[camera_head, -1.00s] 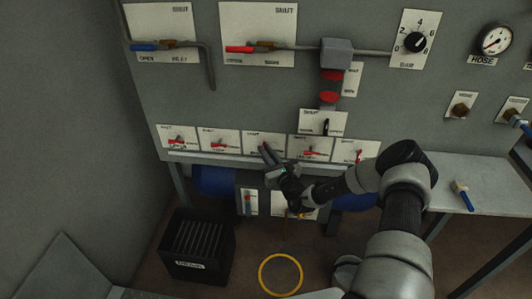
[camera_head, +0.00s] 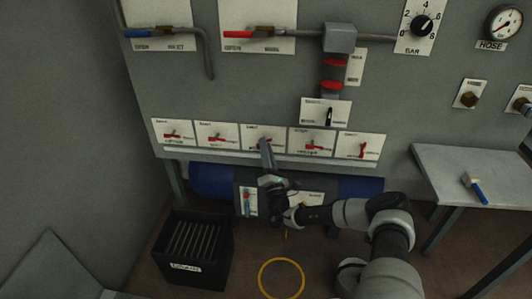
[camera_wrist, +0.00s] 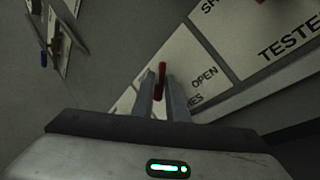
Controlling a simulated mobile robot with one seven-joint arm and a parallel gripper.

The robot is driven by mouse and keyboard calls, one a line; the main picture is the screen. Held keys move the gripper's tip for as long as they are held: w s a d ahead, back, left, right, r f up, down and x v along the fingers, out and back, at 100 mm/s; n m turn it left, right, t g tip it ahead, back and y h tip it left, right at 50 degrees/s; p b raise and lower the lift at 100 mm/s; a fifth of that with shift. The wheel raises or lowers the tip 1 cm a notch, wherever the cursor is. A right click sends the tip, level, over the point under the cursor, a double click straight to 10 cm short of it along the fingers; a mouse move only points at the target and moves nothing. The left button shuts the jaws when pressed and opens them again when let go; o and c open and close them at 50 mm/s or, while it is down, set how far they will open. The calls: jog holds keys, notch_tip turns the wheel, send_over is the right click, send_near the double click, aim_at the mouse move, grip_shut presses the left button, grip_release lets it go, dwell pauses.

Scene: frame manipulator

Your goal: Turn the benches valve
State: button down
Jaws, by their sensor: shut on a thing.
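A row of small red-handled valves on white plates runs along the lower edge of the grey panel. My gripper (camera_head: 265,145) reaches up to the middle plate (camera_head: 280,133) of that row, and its fingers largely hide the valve there. In the wrist view my gripper (camera_wrist: 160,86) is shut on a red valve handle (camera_wrist: 161,76), one finger on each side. The handle's tip sticks out past the fingers. The plate beside it reads "OPEN" (camera_wrist: 205,77); its name is only partly readable, so I cannot confirm it is the benches valve.
Neighbouring red valves (camera_head: 217,137) sit close on both sides. Larger blue (camera_head: 145,32) and red (camera_head: 238,34) handles are above. A black crate (camera_head: 192,250) and yellow ring (camera_head: 281,278) are on the floor. A grey side table (camera_head: 480,165) at right holds a blue-handled tool (camera_head: 478,189).

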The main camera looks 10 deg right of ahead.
jog(key=shift+a+f+m+h+b, duration=0.15)
jog(key=shift+m+h+b, duration=0.4)
jog(key=shift+m+h, duration=2.1)
jog(key=shift+a+f+m+h+b, duration=0.15)
jog(key=shift+m+h+b, duration=0.4)
jog(key=shift+m+h, duration=2.05)
jog(key=shift+m+y, duration=0.65)
jog(key=shift+m, duration=0.4)
jog(key=c, duration=1.7)
grip_release()
jog(key=shift+w, duration=0.1)
jog(key=shift+c, duration=0.2)
